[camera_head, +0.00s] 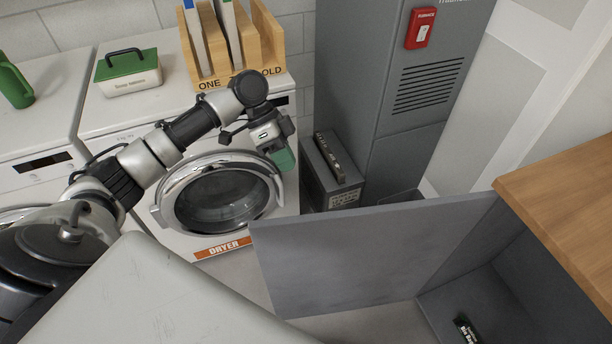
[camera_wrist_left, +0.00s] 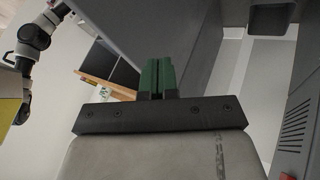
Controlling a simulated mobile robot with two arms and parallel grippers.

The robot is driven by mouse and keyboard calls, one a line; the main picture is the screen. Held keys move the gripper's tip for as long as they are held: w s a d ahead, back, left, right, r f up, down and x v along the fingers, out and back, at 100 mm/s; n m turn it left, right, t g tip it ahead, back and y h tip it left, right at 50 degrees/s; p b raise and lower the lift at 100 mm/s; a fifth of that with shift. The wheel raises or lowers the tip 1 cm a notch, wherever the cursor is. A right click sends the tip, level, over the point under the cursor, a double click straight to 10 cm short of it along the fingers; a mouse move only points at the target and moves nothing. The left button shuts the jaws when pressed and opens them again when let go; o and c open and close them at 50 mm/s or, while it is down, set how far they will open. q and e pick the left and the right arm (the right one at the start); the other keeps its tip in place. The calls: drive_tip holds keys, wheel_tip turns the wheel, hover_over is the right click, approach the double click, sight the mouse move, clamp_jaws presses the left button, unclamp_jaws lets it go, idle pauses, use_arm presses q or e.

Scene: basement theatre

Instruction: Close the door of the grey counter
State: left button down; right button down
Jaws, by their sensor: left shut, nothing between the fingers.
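The grey counter (camera_head: 560,199) stands at the right with a wooden top. Its grey door (camera_head: 375,250) stands wide open, reaching left from the counter toward the dryer and showing the inside (camera_head: 515,270). My left gripper (camera_head: 284,160) is beyond the door's far left corner, in front of the dryer, apart from the door in the head view. Its green fingers are shut and empty; they also show in the left wrist view (camera_wrist_left: 157,78). A grey panel, apparently the door (camera_wrist_left: 190,30), lies beyond them there. My right gripper is not in view.
A white dryer (camera_head: 225,190) with a round glass door stands behind my left arm. A dark grey box (camera_head: 332,172) sits by the tall grey furnace (camera_head: 405,110). A small black item (camera_head: 466,329) lies inside the counter. Some floor is clear below the door.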

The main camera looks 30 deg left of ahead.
use_arm(q)
drive_tip(key=s+d+f+p, duration=0.1)
drive_tip(key=s+d+f, duration=0.4)
drive_tip(key=d+f, duration=0.2)
drive_tip(key=shift+d+f, duration=0.2)
drive_tip(key=shift+d, duration=0.15)
drive_tip(key=shift+s, duration=0.15)
